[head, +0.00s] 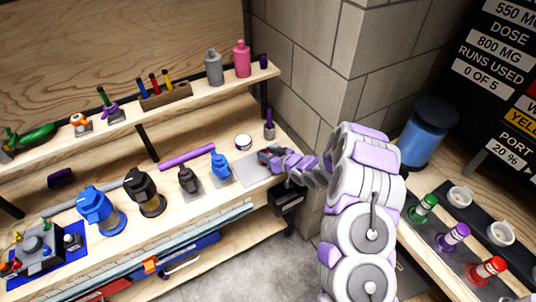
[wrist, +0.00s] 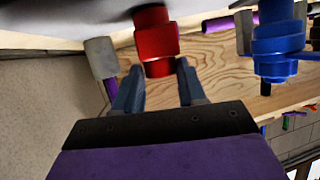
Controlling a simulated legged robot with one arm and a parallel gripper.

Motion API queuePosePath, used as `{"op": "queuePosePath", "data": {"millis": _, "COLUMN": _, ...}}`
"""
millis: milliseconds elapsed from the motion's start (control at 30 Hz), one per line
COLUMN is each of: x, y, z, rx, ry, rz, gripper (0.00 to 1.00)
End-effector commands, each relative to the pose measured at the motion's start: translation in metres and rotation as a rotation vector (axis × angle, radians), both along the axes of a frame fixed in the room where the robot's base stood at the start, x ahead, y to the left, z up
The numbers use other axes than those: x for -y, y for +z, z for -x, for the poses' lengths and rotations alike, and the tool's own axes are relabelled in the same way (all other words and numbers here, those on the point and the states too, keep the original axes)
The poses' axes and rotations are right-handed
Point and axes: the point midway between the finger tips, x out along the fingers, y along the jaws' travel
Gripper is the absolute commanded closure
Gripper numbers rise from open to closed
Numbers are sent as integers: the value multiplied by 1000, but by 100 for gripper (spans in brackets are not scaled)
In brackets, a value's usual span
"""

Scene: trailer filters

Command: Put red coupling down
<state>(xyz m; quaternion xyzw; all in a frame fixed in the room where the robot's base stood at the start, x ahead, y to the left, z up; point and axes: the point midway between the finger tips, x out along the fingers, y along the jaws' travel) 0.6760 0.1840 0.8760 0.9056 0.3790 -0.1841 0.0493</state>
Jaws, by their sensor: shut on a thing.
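The red coupling (wrist: 156,42) is between the two fingers of my gripper (wrist: 158,78) in the wrist view. The fingers are shut on its narrower end, and its wide end points away from my gripper, close to a pale surface at the top of the picture. I cannot tell whether it touches that surface. In the head view my gripper (head: 268,157) is low over a grey plate (head: 250,172) at the right end of the left workbench, and the coupling is mostly hidden there.
A blue coupling (head: 220,164) stands just left of the plate; it also shows in the wrist view (wrist: 278,38). A purple-handled grey tool (head: 269,125) and a round white tin (head: 243,141) are behind. A block wall (head: 330,60) rises behind the bench end.

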Motion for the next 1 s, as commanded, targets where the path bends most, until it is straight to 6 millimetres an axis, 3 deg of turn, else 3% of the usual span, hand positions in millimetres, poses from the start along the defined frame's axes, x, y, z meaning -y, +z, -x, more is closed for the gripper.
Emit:
{"op": "queuePosePath", "data": {"millis": 100, "x": -2, "y": -2, "z": 0, "rx": -1, "ry": 1, "rz": 2, "gripper": 94}}
{"op": "queuePosePath", "data": {"millis": 133, "x": -2, "y": -2, "z": 0, "rx": -1, "ry": 1, "rz": 2, "gripper": 57}}
{"op": "queuePosePath", "data": {"millis": 367, "x": 4, "y": -1, "z": 0, "rx": -1, "ry": 1, "rz": -6, "gripper": 35}}
{"op": "queuePosePath", "data": {"millis": 700, "x": 3, "y": 1, "z": 1, "rx": -2, "ry": 1, "rz": -3, "gripper": 33}}
{"op": "queuePosePath", "data": {"millis": 1000, "x": 35, "y": 19, "z": 32, "rx": -5, "ry": -3, "rz": -4, "gripper": 33}}
